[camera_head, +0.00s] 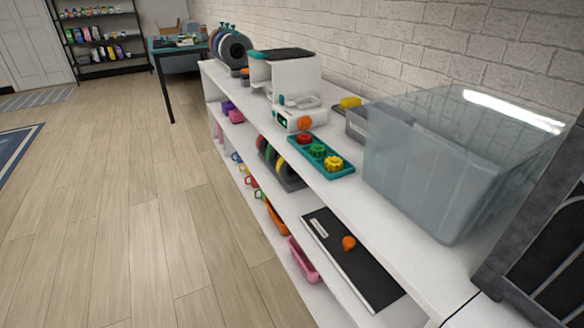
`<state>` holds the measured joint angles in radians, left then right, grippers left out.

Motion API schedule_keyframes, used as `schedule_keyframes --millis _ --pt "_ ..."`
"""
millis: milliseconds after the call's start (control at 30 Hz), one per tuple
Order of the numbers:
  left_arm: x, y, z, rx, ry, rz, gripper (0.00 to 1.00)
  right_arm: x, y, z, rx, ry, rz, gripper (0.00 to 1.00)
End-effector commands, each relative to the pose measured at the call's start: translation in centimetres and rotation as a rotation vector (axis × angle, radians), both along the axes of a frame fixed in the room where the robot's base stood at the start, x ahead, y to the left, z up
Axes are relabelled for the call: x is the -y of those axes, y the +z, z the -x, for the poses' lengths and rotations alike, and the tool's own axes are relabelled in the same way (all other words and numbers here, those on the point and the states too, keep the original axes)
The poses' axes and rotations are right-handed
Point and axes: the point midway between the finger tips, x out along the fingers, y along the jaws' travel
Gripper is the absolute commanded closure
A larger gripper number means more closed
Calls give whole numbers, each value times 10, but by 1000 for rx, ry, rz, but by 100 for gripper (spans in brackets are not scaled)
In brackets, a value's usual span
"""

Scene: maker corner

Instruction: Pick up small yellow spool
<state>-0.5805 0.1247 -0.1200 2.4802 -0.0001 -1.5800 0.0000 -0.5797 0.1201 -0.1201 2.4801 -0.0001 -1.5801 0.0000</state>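A yellow knob-like piece (333,163) sits at the near end of a teal tray (346,173) on the shelf top, in a row with a green piece (317,150) and a red piece (304,139). Another small yellow object (350,102) lies further back, by a grey bin. On the shelf level below, several coloured discs (280,165) like spools stand upright in a rack, a yellow one among them. I cannot tell for sure which yellow thing is the small spool. Neither of my grippers is in view.
A large translucent bin (410,165) stands right of the teal tray, with a dark framed machine (545,250) at the far right. A white 3D printer (285,75) stands further left. A black mat (350,258) with an orange piece lies lower. The wooden floor (130,210) is clear.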

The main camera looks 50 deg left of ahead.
Motion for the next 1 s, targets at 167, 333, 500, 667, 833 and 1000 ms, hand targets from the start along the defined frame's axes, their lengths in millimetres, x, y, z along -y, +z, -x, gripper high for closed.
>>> schedule_keyframes --millis 167,333,500,667,833,1000 --pt "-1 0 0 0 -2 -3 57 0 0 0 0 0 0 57" --pt "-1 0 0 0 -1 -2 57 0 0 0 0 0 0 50" --pt "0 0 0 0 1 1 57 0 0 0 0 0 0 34" --pt "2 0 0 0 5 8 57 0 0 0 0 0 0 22" --pt "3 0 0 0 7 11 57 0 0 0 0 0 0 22" --pt "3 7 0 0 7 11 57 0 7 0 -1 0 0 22"
